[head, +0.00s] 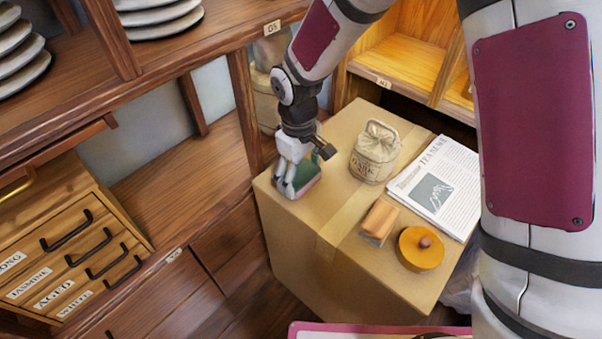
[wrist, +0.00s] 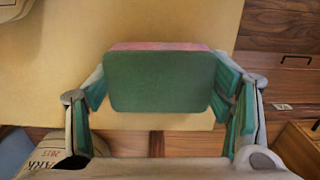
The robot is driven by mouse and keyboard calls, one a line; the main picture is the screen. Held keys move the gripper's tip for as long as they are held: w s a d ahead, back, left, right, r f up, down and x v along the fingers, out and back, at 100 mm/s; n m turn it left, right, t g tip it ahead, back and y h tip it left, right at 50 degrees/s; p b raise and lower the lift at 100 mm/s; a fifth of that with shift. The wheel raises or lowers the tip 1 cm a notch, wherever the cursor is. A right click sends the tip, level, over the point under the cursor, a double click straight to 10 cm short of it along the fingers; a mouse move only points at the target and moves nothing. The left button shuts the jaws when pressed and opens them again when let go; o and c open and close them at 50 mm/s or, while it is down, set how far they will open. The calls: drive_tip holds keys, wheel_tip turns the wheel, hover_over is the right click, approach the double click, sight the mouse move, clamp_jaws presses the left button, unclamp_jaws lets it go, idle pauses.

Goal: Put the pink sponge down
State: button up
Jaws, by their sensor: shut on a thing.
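The pink sponge (wrist: 160,47) has a green face (wrist: 158,82) that fills the middle of the wrist view. My gripper (wrist: 160,90) is shut on it, with a finger against each short side. The sponge's green face (head: 307,172) and a thin pink edge show beside the fingers there. The fingers hide part of the sponge. I cannot tell whether its underside touches the box top.
On the box are a tied cloth bag (head: 374,155), a newspaper (head: 437,185), a wooden-backed brush-like block (head: 379,221) and a round orange lidded item (head: 420,248). Wooden shelving and drawers (head: 95,245) stand to the left. The box top near its left front edge is clear.

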sight(299, 173)
drive_tip(key=shift+f, duration=0.15)
drive_tip(key=o, duration=1.2)
drive_tip(key=r+p, duration=0.1)
drive_tip(key=r, duration=0.5)
drive_tip(key=r+p, duration=0.2)
drive_tip(key=r, duration=0.4)
drive_tip(key=shift+w+a+r, duration=0.1)
drive_tip(key=shift+a+r, duration=0.1)
